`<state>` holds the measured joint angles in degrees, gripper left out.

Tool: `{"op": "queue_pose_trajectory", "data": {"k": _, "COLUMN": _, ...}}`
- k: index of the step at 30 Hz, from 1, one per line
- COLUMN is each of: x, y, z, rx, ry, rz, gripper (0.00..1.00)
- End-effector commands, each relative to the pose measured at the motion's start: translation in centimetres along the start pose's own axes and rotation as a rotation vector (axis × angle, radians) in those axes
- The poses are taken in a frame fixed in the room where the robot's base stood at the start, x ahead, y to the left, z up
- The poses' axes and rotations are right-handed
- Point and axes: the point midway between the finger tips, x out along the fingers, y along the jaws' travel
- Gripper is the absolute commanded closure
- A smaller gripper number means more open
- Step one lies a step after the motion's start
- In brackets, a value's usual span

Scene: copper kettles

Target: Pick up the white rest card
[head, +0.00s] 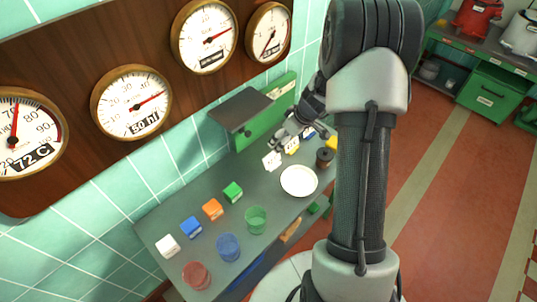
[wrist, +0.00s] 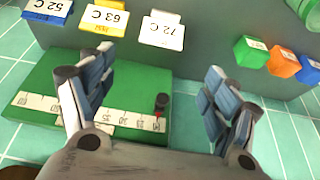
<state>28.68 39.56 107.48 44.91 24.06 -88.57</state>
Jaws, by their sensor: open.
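The white card marked 72 C (wrist: 163,30) stands at the top middle of the wrist view, upside down there. In the head view the white card (head: 272,160) stands on the grey counter, left of the yellow card (head: 292,148). The yellow card reads 63 C (wrist: 104,20) and the blue card reads 52 C (wrist: 48,8) in the wrist view. My gripper (wrist: 157,92) is open and empty, its fingers spread wide. The white card lies beyond the fingertips, apart from them. In the head view my gripper (head: 287,133) is just above the cards, partly hidden by my arm.
A green panel with a number strip (wrist: 75,80) and a dark shelf (head: 240,109) are close by the gripper. A white plate (head: 299,181), a brown jar (head: 324,158), coloured blocks (head: 212,209) and coloured cups (head: 228,247) stand on the counter. Gauges hang above.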

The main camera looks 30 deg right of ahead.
Motion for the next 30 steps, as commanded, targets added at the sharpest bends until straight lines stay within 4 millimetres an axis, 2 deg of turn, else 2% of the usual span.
{"op": "queue_pose_trajectory", "data": {"k": 15, "x": 10.5, "y": -0.1, "z": 0.3, "rx": -0.002, "ry": -0.003, "rz": -0.002, "gripper": 0.19}}
{"op": "queue_pose_trajectory", "data": {"k": 24, "x": 12.8, "y": -0.1, "z": 0.2, "rx": -0.003, "ry": -0.002, "rz": -0.001, "gripper": 0.19}}
{"op": "queue_pose_trajectory", "data": {"k": 30, "x": 15.9, "y": -0.4, "z": 0.2, "rx": -0.003, "ry": -0.003, "rz": -0.002, "gripper": 0.19}}
